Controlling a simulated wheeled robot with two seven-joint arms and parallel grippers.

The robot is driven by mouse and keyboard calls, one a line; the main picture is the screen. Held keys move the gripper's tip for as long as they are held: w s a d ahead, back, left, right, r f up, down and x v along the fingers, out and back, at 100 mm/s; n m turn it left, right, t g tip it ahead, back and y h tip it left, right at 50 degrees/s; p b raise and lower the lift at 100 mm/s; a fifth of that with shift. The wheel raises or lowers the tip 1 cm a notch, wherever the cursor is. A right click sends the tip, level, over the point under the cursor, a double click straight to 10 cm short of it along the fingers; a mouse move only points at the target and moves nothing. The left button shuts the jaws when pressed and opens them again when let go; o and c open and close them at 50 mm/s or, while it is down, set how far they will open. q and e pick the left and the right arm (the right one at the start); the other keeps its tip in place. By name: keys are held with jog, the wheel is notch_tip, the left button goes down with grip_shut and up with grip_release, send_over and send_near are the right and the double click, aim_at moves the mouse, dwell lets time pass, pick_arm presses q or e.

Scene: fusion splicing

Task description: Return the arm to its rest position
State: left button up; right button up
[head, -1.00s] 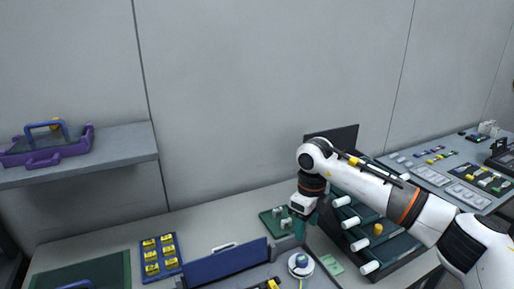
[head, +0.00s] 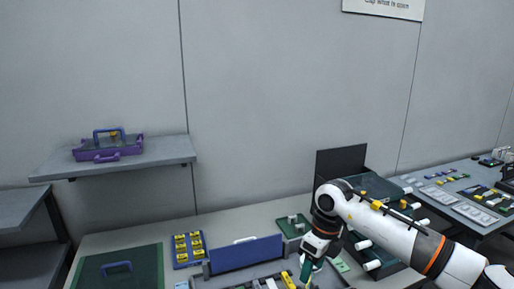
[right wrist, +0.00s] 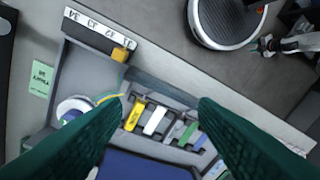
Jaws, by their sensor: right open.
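My right arm comes in from the right in the head view. Its gripper (head: 307,268) points down near the right end of the open splicing case. In the right wrist view the two green fingers (right wrist: 152,135) are spread apart with nothing between their tips. They are above the case (right wrist: 82,75), where a row of yellow, white, green and blue pieces (right wrist: 168,122) lies. My left arm and gripper do not show.
A blue panel (head: 246,255) stands at the case's back. A dark rack with white rollers (head: 372,265) stands just right of my gripper. A shelf (head: 120,160) holds a purple tray.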

jog(key=s+a+g+y, duration=0.1)
jog(key=s+a+y, duration=0.25)
jog(key=a, duration=0.45)
jog(key=s+a+y, duration=0.3)
jog(key=a+y, duration=0.2)
jog(key=a, duration=0.3)
jog(key=s+a+r+m+t+y, duration=0.2)
jog(key=a+r+m+t+y, duration=0.2)
jog(key=r+m+t+y, duration=0.5)
jog(key=w+d+f+m+t+h, duration=0.1)
jog(key=w+d+m+t+h, duration=0.2)
jog(key=d+m+t+h, duration=1.15)
jog(key=s+d+f+m+g+h, duration=0.2)
jog(key=d+f+m+g, duration=0.2)
jog(key=f+m, duration=0.35)
jog(key=s+d+f+m+g+h, duration=0.2)
jog(key=s+d+f+m+g, duration=0.15)
jog(key=f+m, duration=0.35)
jog(key=s+d+f+m+g, duration=0.3)
jog(key=s+f+g, duration=0.3)
jog(key=s, duration=0.5)
jog(key=s+d+f+m+g, duration=0.25)
jog(key=s+f+g, duration=0.35)
jog(key=s, duration=0.5)
notch_tip(320, 180, down, 24)
jog(key=s+d+f+g, duration=0.2)
jog(key=s+f, duration=1.5)
jog(key=shift+d+f+h, duration=0.2)
jog(key=shift+d+h, duration=0.1)
jog(key=shift+d, duration=0.05)
